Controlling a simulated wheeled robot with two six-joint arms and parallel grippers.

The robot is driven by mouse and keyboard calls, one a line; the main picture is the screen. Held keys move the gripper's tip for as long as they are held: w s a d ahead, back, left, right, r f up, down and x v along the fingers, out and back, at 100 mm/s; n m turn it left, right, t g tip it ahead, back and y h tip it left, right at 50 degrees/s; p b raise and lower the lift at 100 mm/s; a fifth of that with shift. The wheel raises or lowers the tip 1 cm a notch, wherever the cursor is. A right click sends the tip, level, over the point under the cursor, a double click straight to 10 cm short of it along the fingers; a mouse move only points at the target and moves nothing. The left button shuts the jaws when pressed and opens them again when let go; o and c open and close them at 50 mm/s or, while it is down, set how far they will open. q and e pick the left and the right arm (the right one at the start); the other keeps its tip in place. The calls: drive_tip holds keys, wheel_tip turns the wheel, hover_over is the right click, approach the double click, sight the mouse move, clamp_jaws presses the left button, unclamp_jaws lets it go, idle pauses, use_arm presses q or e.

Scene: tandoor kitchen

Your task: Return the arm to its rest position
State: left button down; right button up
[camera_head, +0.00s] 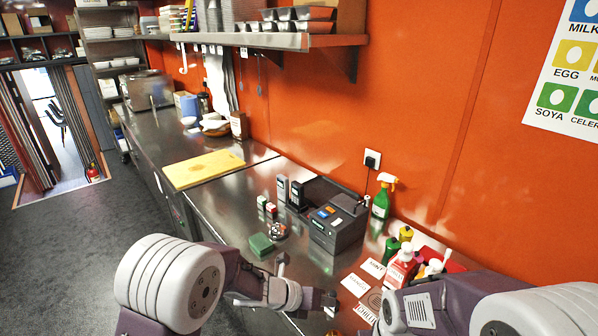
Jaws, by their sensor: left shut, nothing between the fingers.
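My left arm comes in from the lower left and reaches over the front edge of the steel counter (222,205). My left gripper (329,302) is small in view at the end of that arm, shut and empty, in front of the dark label printer (338,228) and left of the printed cards (355,285). My right arm shows at the lower right, in front of the bottles; its gripper is out of view.
A green sponge (261,245) lies near the counter's front edge. A green spray bottle (382,197) and a red-and-white bottle (401,268) stand on the right. A yellow cutting board (203,168) lies farther back. The floor (85,240) at left is clear.

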use_arm(q)
drive_tip(key=w+a+r+n+t+y, duration=0.2)
drive_tip(key=w+a+r+n, duration=0.15)
drive_tip(key=a, duration=0.25)
drive_tip(key=w+a+r+n+t+y, duration=0.1)
drive_tip(key=w+a+r+n+t, duration=0.15)
drive_tip(key=a+n, duration=0.35)
drive_tip(key=s+a+n+y, duration=0.2)
drive_tip(key=a+n+y, duration=0.1)
drive_tip(key=a+n, duration=0.5)
drive_tip(key=s+a+f+n+g+y, duration=0.1)
drive_tip(key=s+a+f+n+g, duration=0.2)
drive_tip(key=s+n, duration=0.6)
drive_tip(key=s+a+f+n+g+y, duration=0.1)
drive_tip(key=s+a+f+n+g, duration=0.3)
drive_tip(key=s+n, duration=0.6)
drive_tip(key=n, duration=0.4)
drive_tip(key=shift+s+y, duration=0.15)
drive_tip(key=shift+y, duration=0.15)
drive_tip(key=shift+f+n, duration=0.1)
drive_tip(key=shift+n, duration=0.15)
